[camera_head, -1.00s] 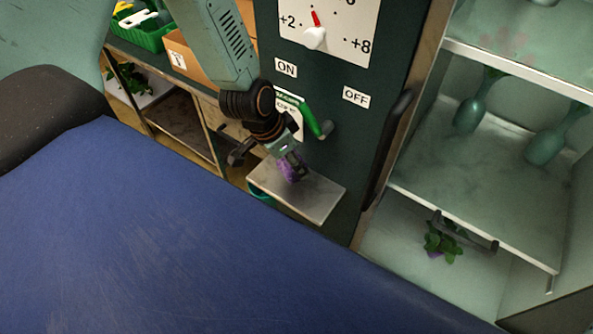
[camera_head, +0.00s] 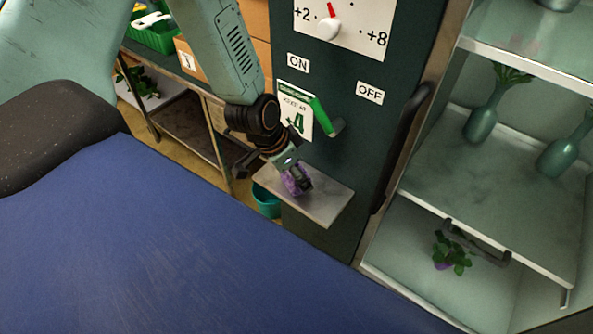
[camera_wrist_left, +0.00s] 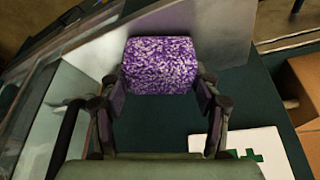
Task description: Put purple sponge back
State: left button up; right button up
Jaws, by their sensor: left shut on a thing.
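The purple sponge (camera_head: 290,181) is a speckled purple block between the fingers of my left gripper (camera_head: 296,179). In the left wrist view the sponge (camera_wrist_left: 160,65) sits between the two fingertips of my left gripper (camera_wrist_left: 160,92), which is shut on it. In the head view the sponge is at or just above a small grey shelf (camera_head: 322,205) on the front of the dark green cabinet. I cannot tell whether it touches the shelf. The gripper hides part of the sponge. My right gripper does not show.
A green lever (camera_head: 320,117) sticks out just above the gripper. A dial (camera_head: 328,28) is higher on the panel. A teal bucket (camera_head: 266,201) stands below the shelf. An open cooler with vases (camera_head: 482,124) is at right, with a dark handle (camera_head: 402,148) at its edge.

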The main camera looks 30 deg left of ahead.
pick_arm(q)
jog(key=shift+w+f, duration=0.1)
jog(key=shift+f, duration=0.15)
jog(key=o, duration=0.9)
jog(key=shift+w+d, duration=0.1)
jog(key=shift+w, duration=0.15)
jog(key=shift+c, duration=0.2)
jog(key=o, duration=0.3)
jog(key=shift+w+f, duration=0.15)
jog(key=shift+w, duration=0.15)
jog(key=shift+o, duration=0.2)
jog(key=shift+s+r, duration=0.2)
jog(key=shift+s, duration=0.3)
jog(key=shift+r, duration=0.1)
